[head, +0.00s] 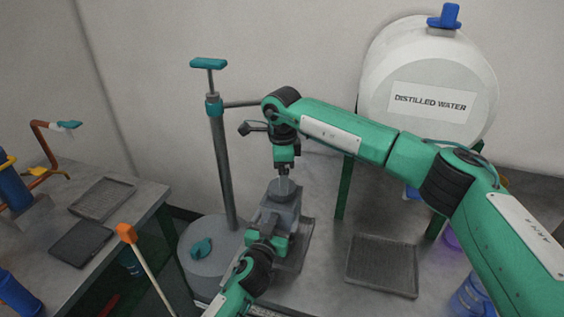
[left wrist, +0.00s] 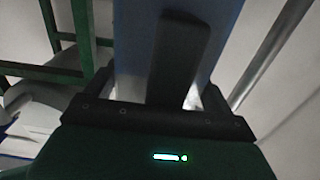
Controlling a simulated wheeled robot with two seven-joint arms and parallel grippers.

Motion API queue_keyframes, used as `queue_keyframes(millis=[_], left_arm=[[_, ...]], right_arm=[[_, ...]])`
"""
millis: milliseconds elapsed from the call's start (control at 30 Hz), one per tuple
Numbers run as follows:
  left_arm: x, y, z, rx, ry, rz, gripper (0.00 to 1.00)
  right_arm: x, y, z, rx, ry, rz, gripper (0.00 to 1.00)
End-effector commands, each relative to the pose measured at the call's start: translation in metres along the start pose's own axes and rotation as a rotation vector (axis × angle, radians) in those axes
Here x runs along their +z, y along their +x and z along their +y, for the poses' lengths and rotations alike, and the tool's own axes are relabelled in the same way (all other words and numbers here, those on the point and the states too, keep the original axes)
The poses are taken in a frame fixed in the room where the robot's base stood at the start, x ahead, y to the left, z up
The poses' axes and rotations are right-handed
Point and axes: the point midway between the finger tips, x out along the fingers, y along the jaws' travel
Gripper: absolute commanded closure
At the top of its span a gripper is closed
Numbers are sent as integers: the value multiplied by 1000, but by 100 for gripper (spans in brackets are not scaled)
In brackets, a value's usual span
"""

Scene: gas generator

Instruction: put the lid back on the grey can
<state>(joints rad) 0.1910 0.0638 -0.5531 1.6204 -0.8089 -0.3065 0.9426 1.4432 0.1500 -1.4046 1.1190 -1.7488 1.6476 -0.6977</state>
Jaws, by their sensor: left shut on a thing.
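The grey can (head: 286,212) stands upright at the middle of the head view. My left gripper (head: 278,240), reaching up from the lower left, is shut on the can's near side. In the left wrist view a blue-grey surface (left wrist: 135,45), apparently the can, fills the space behind a dark finger. My right gripper (head: 284,176) points straight down just above the can's top. Its fingertips are small and close to the top. I cannot tell whether they touch it or hold the lid. The lid cannot be told apart from the can's top.
A drum with a teal cap (head: 201,248) and tall hand pump (head: 220,150) stands left of the can. A white distilled water tank (head: 428,75) stands behind at right. A mesh tray (head: 382,265) lies right. A side table (head: 130,225) is left.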

Motion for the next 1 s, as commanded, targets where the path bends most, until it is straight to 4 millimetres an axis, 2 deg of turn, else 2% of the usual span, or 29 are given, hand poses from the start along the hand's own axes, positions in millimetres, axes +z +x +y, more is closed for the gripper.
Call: queue_keyframes(millis=[100,233,633,867,1000], left_arm=[[1,0,0,0,0,-1,77],[1,0,0,0,0,-1,77],[1,0,0,0,0,-1,77],[1,0,0,0,0,-1,77],[1,0,0,0,0,-1,77]], right_arm=[[0,18,0,1,0,0,14],[0,31,0,1,1,0,14],[0,37,0,-1,0,0,14],[0,37,0,-1,0,-1,60],[0,37,0,-1,13,-1,60]])
